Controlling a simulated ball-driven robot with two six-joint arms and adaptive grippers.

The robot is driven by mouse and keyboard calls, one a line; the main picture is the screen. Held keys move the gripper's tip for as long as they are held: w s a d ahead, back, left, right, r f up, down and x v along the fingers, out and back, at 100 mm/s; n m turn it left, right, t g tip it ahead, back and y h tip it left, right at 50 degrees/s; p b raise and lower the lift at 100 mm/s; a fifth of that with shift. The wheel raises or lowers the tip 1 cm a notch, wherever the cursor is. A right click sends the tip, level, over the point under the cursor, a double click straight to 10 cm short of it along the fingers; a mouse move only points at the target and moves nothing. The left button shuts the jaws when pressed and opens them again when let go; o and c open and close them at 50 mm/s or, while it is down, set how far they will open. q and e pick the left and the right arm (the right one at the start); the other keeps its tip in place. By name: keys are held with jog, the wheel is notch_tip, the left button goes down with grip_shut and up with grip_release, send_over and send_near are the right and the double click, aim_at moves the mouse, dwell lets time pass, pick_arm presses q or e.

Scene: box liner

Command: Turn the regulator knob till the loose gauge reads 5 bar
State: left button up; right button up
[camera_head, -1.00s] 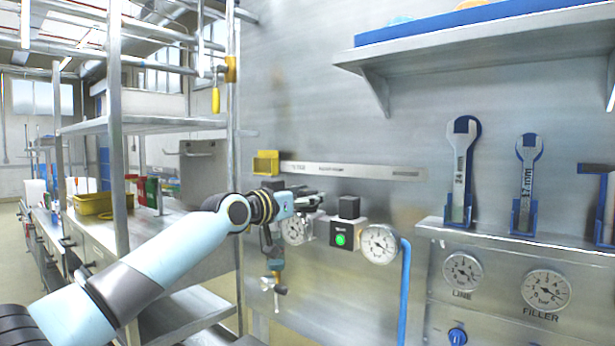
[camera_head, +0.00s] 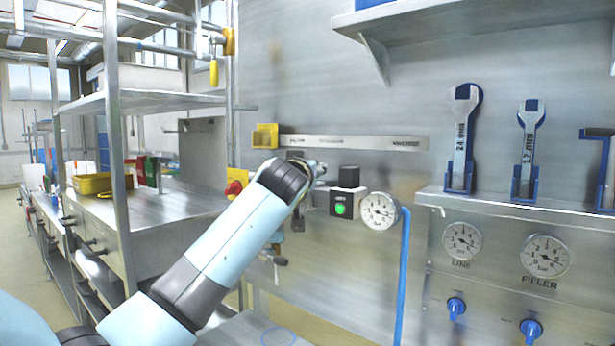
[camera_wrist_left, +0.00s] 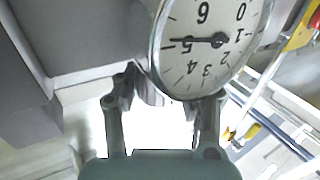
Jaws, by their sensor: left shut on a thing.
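My left gripper (camera_head: 316,177) is at the wall panel, left of the box with a green light (camera_head: 340,205); my arm partly hides it. In the left wrist view, the gripper (camera_wrist_left: 165,100) is shut on a ridged metallic piece (camera_wrist_left: 152,94), which looks like the regulator knob and is mostly hidden. A round white gauge (camera_wrist_left: 205,25) is just beyond the fingers, seen upside down, its needle at 5. In the head view another gauge (camera_head: 379,211) is right of the green-light box. My right gripper is not in view.
A black block (camera_head: 349,176) sits above the green light. A blue hose (camera_head: 403,280) runs down beside the gauge. A shelf (camera_head: 470,30) overhangs.

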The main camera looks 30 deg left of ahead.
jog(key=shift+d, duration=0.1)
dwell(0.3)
pick_arm(q)
jog(key=o, duration=1.2)
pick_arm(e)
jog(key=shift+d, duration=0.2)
pick_arm(q)
jog(key=v, duration=1.2)
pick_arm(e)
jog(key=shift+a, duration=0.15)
pick_arm(q)
jog(key=shift+f, duration=0.1)
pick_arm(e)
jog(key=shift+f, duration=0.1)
